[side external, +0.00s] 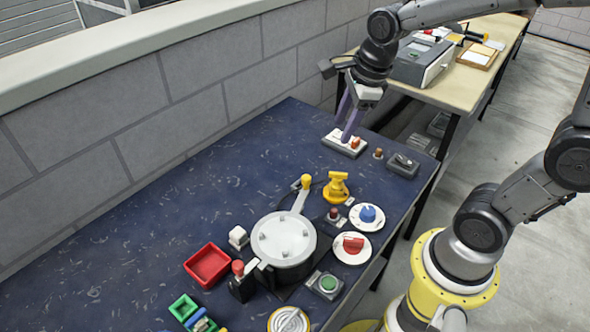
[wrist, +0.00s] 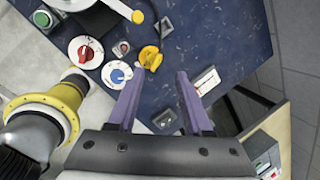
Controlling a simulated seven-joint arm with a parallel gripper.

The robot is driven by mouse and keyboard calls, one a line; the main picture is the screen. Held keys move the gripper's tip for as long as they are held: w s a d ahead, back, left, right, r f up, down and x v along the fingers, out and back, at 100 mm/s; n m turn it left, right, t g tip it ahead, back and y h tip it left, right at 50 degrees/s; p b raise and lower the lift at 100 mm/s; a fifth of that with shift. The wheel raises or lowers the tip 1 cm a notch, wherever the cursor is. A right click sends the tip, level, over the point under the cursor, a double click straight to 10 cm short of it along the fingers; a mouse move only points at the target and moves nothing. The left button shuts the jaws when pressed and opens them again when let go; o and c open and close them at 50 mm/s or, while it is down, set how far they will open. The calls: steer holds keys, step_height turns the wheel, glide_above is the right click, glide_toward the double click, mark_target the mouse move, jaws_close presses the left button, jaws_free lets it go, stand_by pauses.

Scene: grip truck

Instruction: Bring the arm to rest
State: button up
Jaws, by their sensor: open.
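My gripper (side external: 346,138) is at the back of the dark blue table in the side view, with its two purple fingers pointing down. The fingers are apart with nothing held between them. They appear close to a white block with an orange knob (side external: 354,143); I cannot tell whether they touch it. In the wrist view my gripper (wrist: 157,82) shows its fingers spread over the dark blue table (wrist: 205,35), and the white block (wrist: 207,81) lies to their right.
A yellow fixture (side external: 337,187), blue dial (side external: 368,214), red dial (side external: 352,244) and grey switch box (side external: 403,165) stand near the right edge. A round grey drum (side external: 283,240) and red tray (side external: 208,265) are nearer the front. A block wall (side external: 215,90) borders the table; its left part is mostly clear.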

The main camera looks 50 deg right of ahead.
steer(key=s+a+r+n+t, duration=0.1)
steer(key=s+r+n, duration=0.1)
steer(key=s+n, duration=0.5)
steer(key=s+a+r+n+t, duration=0.1)
steer(key=s+n, duration=0.6)
steer(key=n, duration=1.2)
steer(key=shift+a+r, duration=0.4)
steer(key=shift+a, duration=0.2)
steer(key=shift+s, duration=0.1)
steer(key=shift+c, duration=0.2)
